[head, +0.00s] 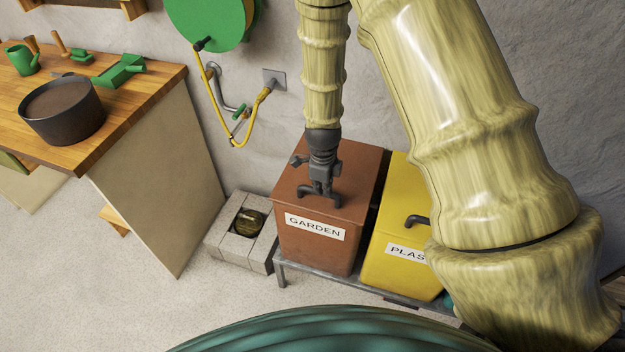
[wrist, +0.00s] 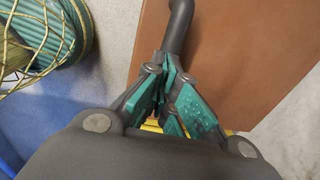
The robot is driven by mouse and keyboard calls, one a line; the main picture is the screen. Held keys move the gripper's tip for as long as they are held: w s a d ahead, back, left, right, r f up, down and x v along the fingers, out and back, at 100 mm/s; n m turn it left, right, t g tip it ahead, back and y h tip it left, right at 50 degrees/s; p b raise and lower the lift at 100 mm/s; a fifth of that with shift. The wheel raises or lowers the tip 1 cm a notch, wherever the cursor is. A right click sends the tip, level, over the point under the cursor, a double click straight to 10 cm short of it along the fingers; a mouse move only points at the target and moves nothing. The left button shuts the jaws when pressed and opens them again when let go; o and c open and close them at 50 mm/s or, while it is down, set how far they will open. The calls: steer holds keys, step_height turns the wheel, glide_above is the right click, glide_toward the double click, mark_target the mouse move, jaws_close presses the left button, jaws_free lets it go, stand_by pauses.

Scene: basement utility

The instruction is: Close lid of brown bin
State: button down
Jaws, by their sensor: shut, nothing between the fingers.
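The brown bin (head: 285,245) carries a white GARDEN label and stands against the wall. Its lid (head: 355,165) looks down on the bin, with no clear gap showing. A dark handle (head: 305,194) is at the front of the lid. My gripper (head: 322,187) points down right at the handle, its fingers together and empty. In the wrist view the teal-padded fingers of my gripper (wrist: 170,62) are close to the dark handle (wrist: 180,22), with the brown lid (wrist: 245,60) behind. I cannot tell whether they touch the handle.
A yellow bin (head: 395,275) stands close on the right, partly hidden by my arm. Both bins are on a low metal stand (head: 325,283). Grey blocks (head: 225,240) sit at the left. A wooden workbench (head: 150,95) and a yellow hose (head: 225,125) are farther left.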

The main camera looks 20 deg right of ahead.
steer(key=shift+s+d, duration=0.15)
step_height(320, 180, up, 14)
steer(key=s+a+p, duration=0.1)
steer(key=s, duration=0.1)
steer(key=shift+a+f, duration=0.15)
steer(key=shift+a, duration=0.2)
stand_by(0.6)
steer(key=s+d+f+n, duration=0.2)
steer(key=s+f+n, duration=0.6)
steer(key=f, duration=0.5)
steer(key=s+a+f+n, duration=0.1)
steer(key=s+f+n, duration=0.7)
steer(key=s, duration=0.3)
steer(key=s+a+f+n, duration=0.1)
steer(key=s+f+n, duration=0.7)
steer(key=s, duration=0.3)
steer(key=shift+n+g+y, duration=0.3)
steer(key=shift+n+y, duration=0.1)
steer(key=shift+n, duration=0.3)
